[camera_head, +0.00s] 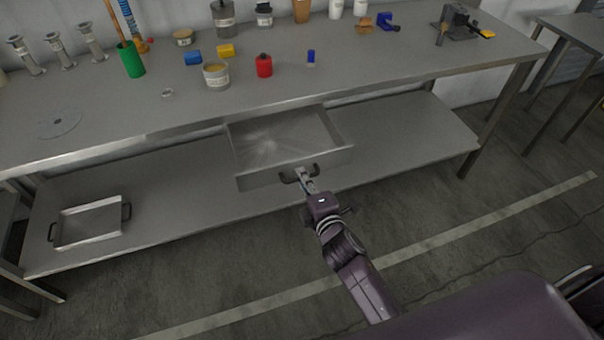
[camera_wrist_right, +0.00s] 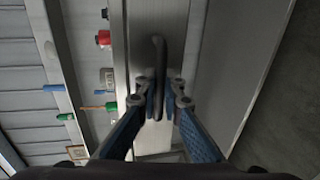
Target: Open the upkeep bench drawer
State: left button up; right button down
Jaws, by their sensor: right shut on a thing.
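The bench drawer (camera_head: 280,140) is pulled out from under the front edge of the upkeep bench (camera_head: 300,82), and its bare metal inside shows no contents. Its dark bar handle (camera_head: 287,178) is on the front panel. My right gripper (camera_head: 304,176) is at the handle, shut on it. In the right wrist view, the two blue-padded fingers of my right gripper (camera_wrist_right: 165,95) close around the lower part of the handle (camera_wrist_right: 159,55). The fingers hide part of the handle. My left gripper is in neither view.
The bench top holds a green cup (camera_head: 131,60), a red can (camera_head: 264,66), an open tin (camera_head: 216,74), a vise (camera_head: 458,22) and other small items. A metal tray (camera_head: 90,222) lies on the lower shelf (camera_head: 180,190). The floor in front is clear.

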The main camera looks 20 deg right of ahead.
jog(key=shift+s, duration=0.25)
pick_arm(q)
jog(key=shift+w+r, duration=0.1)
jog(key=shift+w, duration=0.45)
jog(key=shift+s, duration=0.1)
pick_arm(e)
jog(key=c, duration=2.4)
grip_release()
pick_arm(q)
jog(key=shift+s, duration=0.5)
pick_arm(e)
jog(key=shift+o, duration=0.3)
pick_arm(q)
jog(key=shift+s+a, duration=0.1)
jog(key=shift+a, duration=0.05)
pick_arm(e)
jog(key=v, duration=1.2)
